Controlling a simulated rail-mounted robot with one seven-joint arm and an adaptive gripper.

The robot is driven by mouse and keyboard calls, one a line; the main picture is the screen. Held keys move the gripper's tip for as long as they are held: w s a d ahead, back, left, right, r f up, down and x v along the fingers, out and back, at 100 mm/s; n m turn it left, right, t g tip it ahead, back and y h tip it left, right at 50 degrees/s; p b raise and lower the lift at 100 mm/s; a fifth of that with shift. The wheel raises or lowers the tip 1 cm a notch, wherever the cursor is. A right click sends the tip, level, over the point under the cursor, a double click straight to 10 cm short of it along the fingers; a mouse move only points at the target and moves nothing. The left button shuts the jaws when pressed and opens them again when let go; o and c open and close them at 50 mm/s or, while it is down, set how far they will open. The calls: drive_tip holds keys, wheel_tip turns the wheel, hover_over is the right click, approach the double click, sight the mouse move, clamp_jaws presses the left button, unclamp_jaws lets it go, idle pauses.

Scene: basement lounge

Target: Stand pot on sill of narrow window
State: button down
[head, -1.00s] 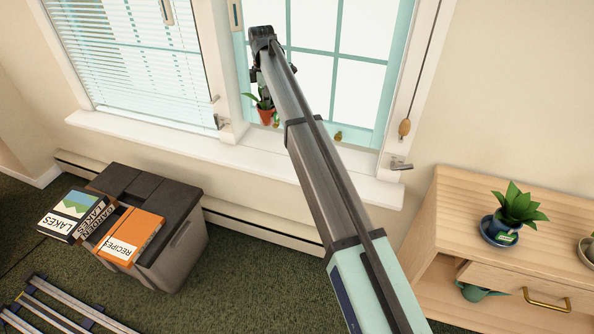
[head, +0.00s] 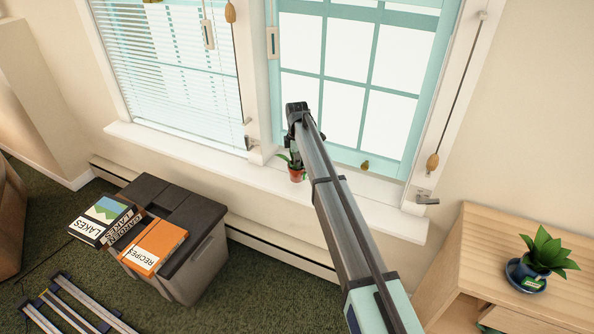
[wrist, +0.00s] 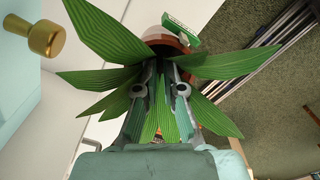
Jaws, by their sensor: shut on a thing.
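A small terracotta pot (head: 296,175) with a green leafy plant shows in the head view beside my arm. It is in front of the right window (head: 345,90), at the white sill (head: 385,202); I cannot tell whether its base touches. In the wrist view the pot (wrist: 163,33) lies beyond the leaves, with a green tag (wrist: 182,30) at its rim. My gripper (wrist: 166,72) is shut on the potted plant, its fingers among the leaves. In the head view my arm hides most of the gripper. The sill runs on below the left window with blinds (head: 165,70).
A brass knob (head: 365,165) is at the right window's bottom and shows large in the wrist view (wrist: 40,38). A cord with a wooden toggle (head: 432,163) hangs right. Books lie on a dark bin (head: 195,265) below. A blue-potted plant (head: 527,275) stands on a wooden cabinet.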

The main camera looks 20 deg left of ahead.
drive_tip(key=shift+f+p, duration=0.3)
drive_tip(key=shift+f, duration=1.85)
drive_tip(key=shift+f, duration=0.1)
drive_tip(key=c, duration=1.3)
unclamp_jaws()
wheel_tip(320, 180, up, 12)
drive_tip(key=shift+r+b, duration=0.1)
drive_tip(key=shift+b, duration=0.9)
